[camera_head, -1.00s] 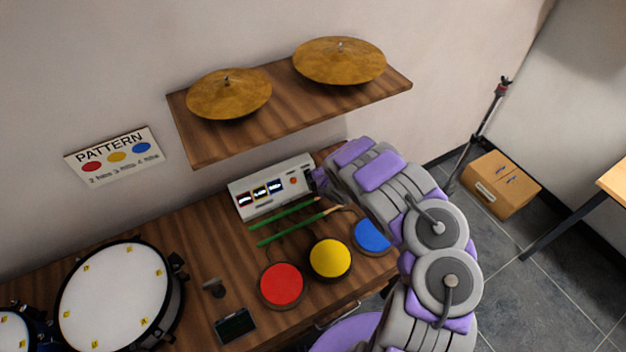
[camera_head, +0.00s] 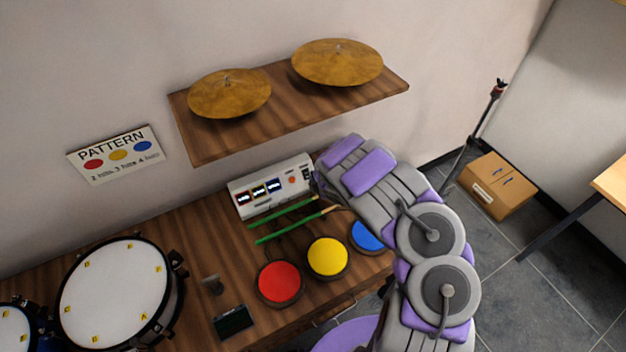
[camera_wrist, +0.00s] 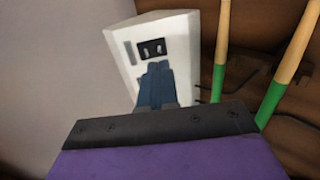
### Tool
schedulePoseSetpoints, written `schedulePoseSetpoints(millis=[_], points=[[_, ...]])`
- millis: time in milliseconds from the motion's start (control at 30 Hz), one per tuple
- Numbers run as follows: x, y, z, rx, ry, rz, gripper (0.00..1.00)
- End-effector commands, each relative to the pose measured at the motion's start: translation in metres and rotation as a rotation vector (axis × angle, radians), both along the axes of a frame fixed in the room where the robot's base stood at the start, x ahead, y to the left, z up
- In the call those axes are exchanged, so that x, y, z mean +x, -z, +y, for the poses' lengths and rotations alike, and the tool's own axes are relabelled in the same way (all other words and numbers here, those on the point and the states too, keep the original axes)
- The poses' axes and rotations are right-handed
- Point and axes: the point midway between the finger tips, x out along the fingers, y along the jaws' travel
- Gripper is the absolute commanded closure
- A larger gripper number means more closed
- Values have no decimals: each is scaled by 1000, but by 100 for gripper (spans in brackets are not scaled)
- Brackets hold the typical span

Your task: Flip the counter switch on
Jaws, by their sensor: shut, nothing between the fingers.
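The counter is a white box (camera_head: 247,202) with three small coloured displays and a round red-orange button on its front, standing on the wooden table against the wall. In the wrist view the end of the counter box (camera_wrist: 188,45) shows a black panel (camera_wrist: 153,48) with two small light marks, which looks like the switch. My gripper (camera_wrist: 157,68) is shut and empty, its blue-grey fingertips just below that panel in the picture. I cannot tell whether they touch the box. In the head view my arm hides the gripper and the right end of the counter.
Two green drumsticks (camera_head: 285,212) lie in front of the counter. Red (camera_head: 279,282), yellow (camera_head: 327,257) and blue (camera_head: 367,236) pads sit nearer the table's front edge. A shelf (camera_head: 290,116) with two cymbals hangs above. A drum (camera_head: 115,295) stands left.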

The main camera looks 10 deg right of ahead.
Motion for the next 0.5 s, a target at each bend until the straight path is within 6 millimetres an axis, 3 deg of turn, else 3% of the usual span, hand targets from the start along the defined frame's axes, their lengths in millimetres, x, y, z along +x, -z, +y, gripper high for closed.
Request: schedulePoseSetpoints(millis=[500], points=[[-60, -35, -18, -7, 0, 2, 100]])
